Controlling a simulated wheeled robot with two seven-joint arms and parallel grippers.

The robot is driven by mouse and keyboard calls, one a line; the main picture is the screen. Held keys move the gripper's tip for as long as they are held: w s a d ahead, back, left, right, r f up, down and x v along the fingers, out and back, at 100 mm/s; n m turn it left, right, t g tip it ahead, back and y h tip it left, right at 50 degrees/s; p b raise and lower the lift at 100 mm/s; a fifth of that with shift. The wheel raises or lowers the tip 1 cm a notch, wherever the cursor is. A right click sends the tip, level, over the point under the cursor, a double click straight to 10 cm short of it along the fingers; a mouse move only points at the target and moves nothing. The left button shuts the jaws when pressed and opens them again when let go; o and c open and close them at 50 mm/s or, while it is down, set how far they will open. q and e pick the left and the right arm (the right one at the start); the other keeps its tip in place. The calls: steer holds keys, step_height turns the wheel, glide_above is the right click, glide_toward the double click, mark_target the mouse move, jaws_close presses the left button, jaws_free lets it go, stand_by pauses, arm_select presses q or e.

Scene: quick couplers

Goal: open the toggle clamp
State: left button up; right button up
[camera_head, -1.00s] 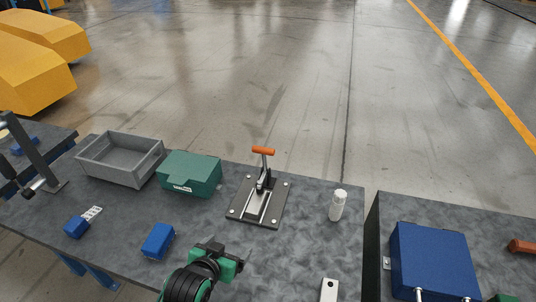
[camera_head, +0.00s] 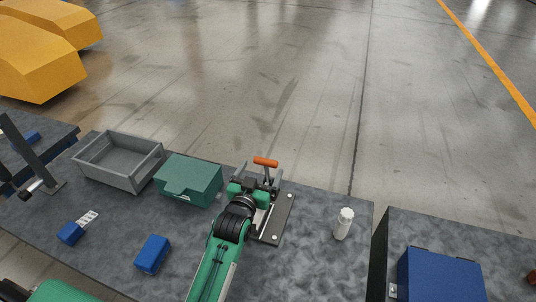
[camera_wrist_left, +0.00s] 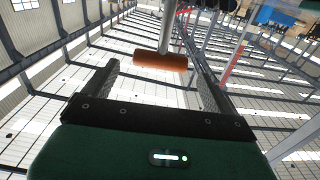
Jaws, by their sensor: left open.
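The toggle clamp stands on a dark base plate (camera_head: 280,220) on the grey table. Its orange handle grip (camera_head: 265,162) is at the top of an upright lever. My left gripper (camera_head: 259,171) is at the clamp, with its arm covering the left part of the plate and most of the mechanism. In the left wrist view the orange grip (camera_wrist_left: 160,61) lies crosswise between the two spread fingers, near their tips, with gaps on both sides. The left gripper is open and holds nothing. My right gripper is not in view.
A green box (camera_head: 190,180) and a grey open bin (camera_head: 118,162) stand left of the clamp. A white bottle (camera_head: 343,224) stands to its right. Blue blocks (camera_head: 152,254) lie at the front left. A blue case (camera_head: 438,275) is on the right-hand table.

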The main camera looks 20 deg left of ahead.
mark_target(264, 163)
arm_select(q)
steer(key=w+p, duration=0.1)
steer(key=w, duration=0.4)
steer(key=shift+w+d+r, duration=0.1)
steer(key=shift+w, duration=0.8)
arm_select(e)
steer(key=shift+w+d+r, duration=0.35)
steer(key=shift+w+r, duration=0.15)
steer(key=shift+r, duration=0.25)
arm_select(q)
steer(key=shift+c, duration=0.2)
steer(key=c, duration=1.3)
steer(key=shift+w, duration=0.1)
steer(key=shift+c, duration=0.2)
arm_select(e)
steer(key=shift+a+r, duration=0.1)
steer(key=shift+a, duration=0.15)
